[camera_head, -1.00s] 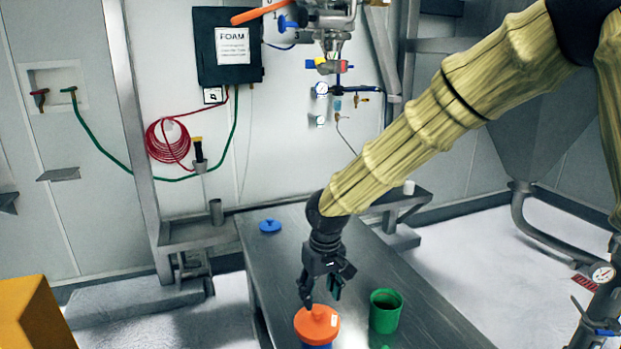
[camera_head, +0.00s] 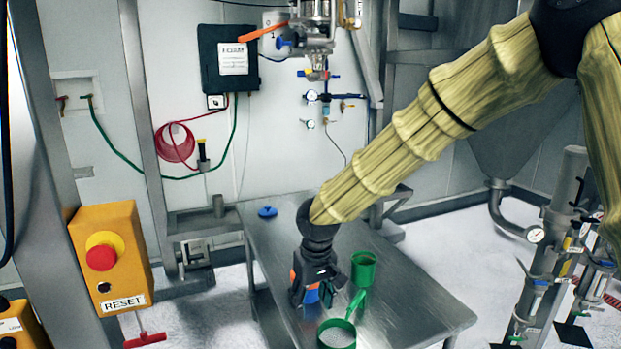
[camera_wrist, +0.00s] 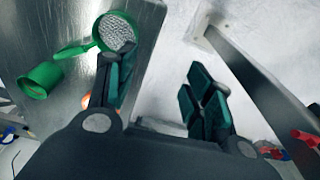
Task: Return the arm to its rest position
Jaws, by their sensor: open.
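My arm reaches down from the upper right, in a wrinkled yellow cover. My gripper (camera_head: 318,292) is low over the steel table (camera_head: 410,300); its fingers are spread with nothing between them in the wrist view (camera_wrist: 162,75). A green cup (camera_head: 363,270) stands to the right. A green sieve with a handle (camera_head: 337,335) lies nearer the camera; its mesh shows in the wrist view (camera_wrist: 118,32).
A blue lid (camera_head: 267,212) lies at the table's far left corner. A yellow box with a red button (camera_head: 105,255) is at the left. Pipework with a gauge (camera_head: 540,280) stands at the right. Machinery (camera_head: 318,35) hangs above the back. The table's right part is clear.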

